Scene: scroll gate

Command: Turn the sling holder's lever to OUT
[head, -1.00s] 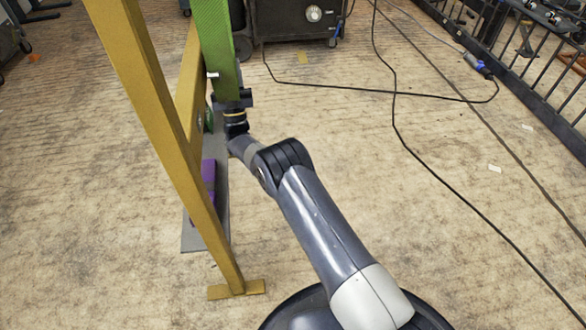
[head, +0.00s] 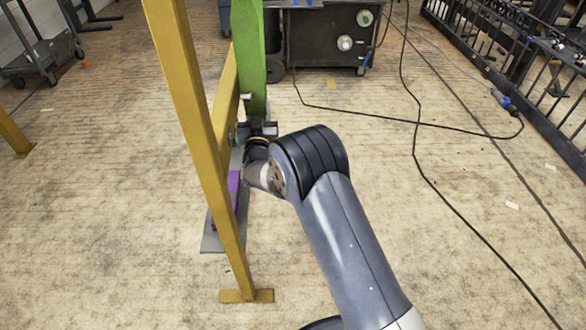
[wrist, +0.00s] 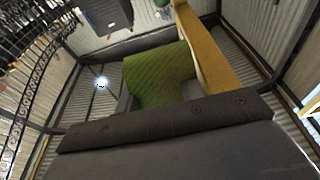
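A yellow frame (head: 190,130) stands at the left of centre, with a green hanging strap or panel (head: 248,50) behind it. The green strap also shows in the wrist view (wrist: 160,78), close up, beside a yellow beam (wrist: 205,50). A small pale peg (head: 246,97) sticks out at the strap's edge; I cannot tell whether it is the lever. My gripper (head: 262,129) is at the lower end of the green strap, mostly hidden by my wrist. I cannot tell whether it touches anything or how its fingers stand. No OUT marking is readable.
A purple object (head: 233,190) sits low behind the yellow frame, above a grey base plate (head: 212,242). A dark cabinet (head: 325,40) stands at the back. Black cables (head: 417,130) cross the floor on the right, near a railing (head: 520,90). The floor between is open.

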